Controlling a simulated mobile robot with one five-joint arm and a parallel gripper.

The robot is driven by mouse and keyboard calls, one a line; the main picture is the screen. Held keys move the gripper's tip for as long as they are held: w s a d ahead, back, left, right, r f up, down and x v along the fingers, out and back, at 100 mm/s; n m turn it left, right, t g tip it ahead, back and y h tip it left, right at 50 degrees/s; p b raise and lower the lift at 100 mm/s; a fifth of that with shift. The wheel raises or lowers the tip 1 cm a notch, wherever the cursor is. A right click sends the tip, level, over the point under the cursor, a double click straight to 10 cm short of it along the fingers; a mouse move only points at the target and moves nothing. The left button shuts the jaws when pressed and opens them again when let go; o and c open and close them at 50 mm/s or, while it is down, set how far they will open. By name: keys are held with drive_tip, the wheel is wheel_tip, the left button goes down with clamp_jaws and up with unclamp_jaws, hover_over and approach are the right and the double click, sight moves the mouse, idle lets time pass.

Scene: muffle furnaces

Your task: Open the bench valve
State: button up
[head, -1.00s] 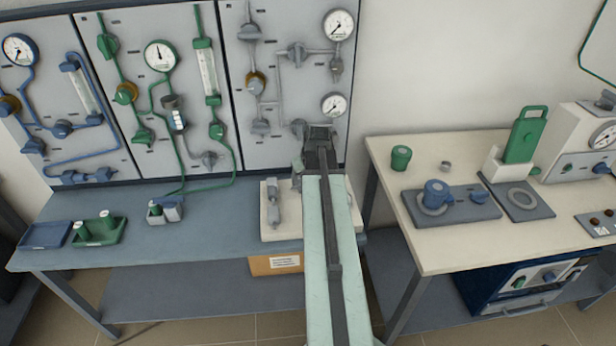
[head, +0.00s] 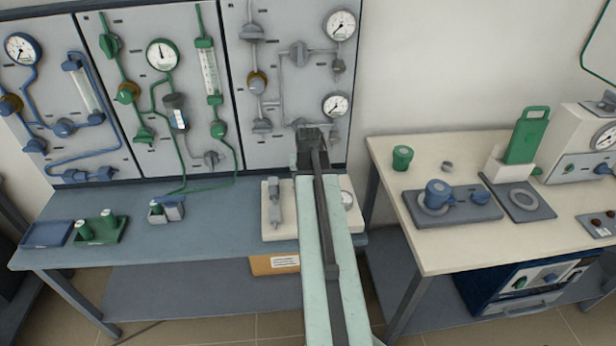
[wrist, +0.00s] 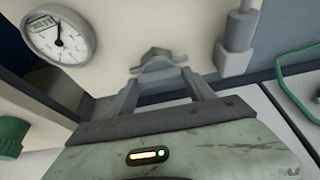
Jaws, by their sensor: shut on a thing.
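The bench valve has a grey winged handle (wrist: 158,60) on a white block, seen in the wrist view. My gripper (wrist: 160,71) is shut on this handle, with one finger on each side of it. In the head view the white block (head: 283,232) stands on the blue-grey bench below the wall panels. My arm covers the valve handle and the gripper there. A round gauge (wrist: 59,36) on the block lies left of the handle in the wrist view; it shows right of my arm in the head view (head: 347,198).
A grey fitting (wrist: 236,42) stands on the block beside the valve. Gauge panels (head: 184,100) rise close behind. A green tray (head: 103,237) and blue tray (head: 46,234) lie at the bench's left. A cream table (head: 420,245) with lab items is at right.

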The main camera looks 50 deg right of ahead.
drive_tip(key=o, duration=1.4)
drive_tip(key=shift+w+d, duration=0.1)
drive_tip(key=shift+r, duration=0.1)
drive_tip(key=p+v, duration=0.7)
drive_tip(key=shift+a+r, duration=0.2)
drive_tip(key=shift+r, duration=0.05)
